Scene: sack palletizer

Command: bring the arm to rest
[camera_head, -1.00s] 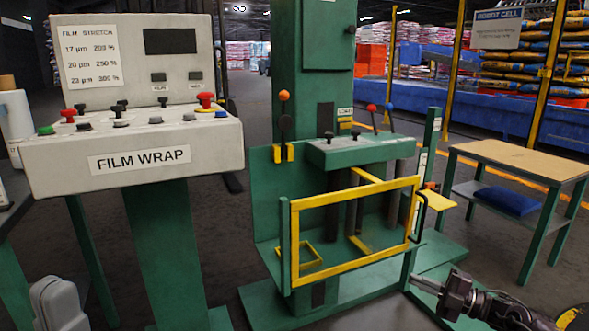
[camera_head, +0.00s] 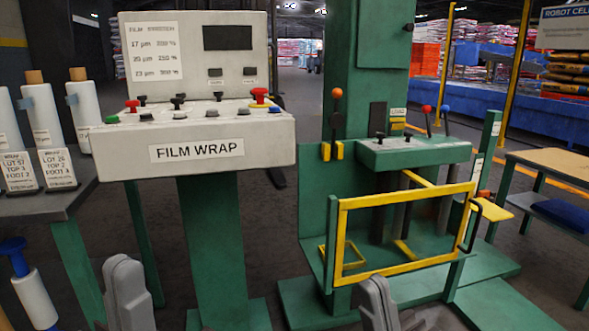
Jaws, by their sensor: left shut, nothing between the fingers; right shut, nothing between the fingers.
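The FILM WRAP console (camera_head: 205,140) stands ahead on a green post. Right of it is a green machine with a yellow frame (camera_head: 400,240). A grey table (camera_head: 75,195) at left carries film rolls and lot cards. A wood-topped table (camera_head: 560,160) stands far right.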

